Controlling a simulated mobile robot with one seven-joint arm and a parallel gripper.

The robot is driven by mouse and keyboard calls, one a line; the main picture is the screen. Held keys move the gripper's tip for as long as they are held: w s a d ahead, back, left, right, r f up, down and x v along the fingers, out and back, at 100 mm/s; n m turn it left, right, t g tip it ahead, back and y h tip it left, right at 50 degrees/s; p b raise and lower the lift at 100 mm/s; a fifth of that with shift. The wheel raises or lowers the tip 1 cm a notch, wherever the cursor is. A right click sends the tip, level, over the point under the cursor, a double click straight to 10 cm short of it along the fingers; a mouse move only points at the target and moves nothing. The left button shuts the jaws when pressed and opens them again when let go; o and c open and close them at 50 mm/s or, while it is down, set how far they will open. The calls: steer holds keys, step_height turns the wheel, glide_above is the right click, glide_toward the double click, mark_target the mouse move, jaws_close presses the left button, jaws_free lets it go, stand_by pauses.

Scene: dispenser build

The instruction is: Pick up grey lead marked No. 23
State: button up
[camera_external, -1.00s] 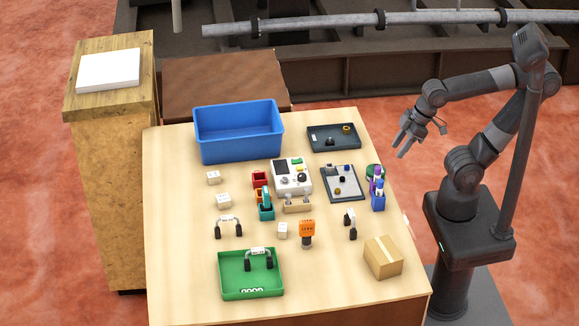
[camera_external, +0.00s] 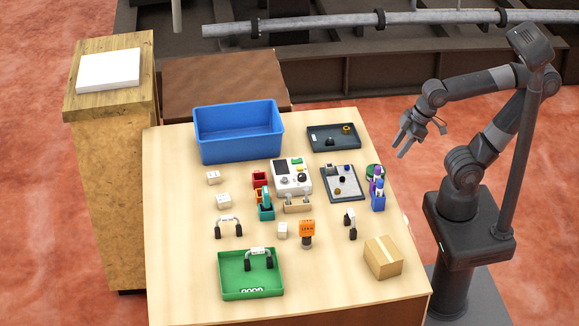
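Several short grey leads with black ends and white labels are in view. One lead (camera_external: 228,220) stands arched on the table at the left. Another lead (camera_external: 258,253) stands in the green tray (camera_external: 228,284), near its back right. A third lead (camera_external: 350,222) is on the table at the right, seen nearly end-on. The label numbers are too small to read, so I cannot tell which is No. 23. My gripper (camera_external: 402,145) is in the air beyond the table's right edge, away from all the leads. Its fingers look parted and empty.
A blue bin (camera_external: 240,149), dark tray (camera_external: 318,146), grey tray (camera_external: 350,190) and white device (camera_external: 291,177) fill the back. An orange tool (camera_external: 307,231), white blocks and a cardboard box (camera_external: 383,258) stand nearer the front. The table's left front is clear.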

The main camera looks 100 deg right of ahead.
stand_by(0.3)
steer(key=w+a+r, duration=0.1)
steer(key=w+r, duration=0.5)
steer(key=w, duration=0.6)
steer(key=g, duration=0.1)
glide_above(227, 216)
steer(key=s, duration=0.4)
step_height(227, 216, down, 9)
steer(key=x, duration=0.5)
steer(key=shift+a, duration=0.35)
steer(key=shift+w+d+x, duration=0.15)
steer(key=shift+w+x, duration=0.05)
steer(key=shift+x, duration=1.15)
steer(key=shift+w+d+x, duration=0.15)
steer(key=shift+w+x, duration=0.05)
steer(key=shift+x, duration=1.1)
steer(key=shift+r, duration=0.15)
steer(key=shift+c, duration=0.2)
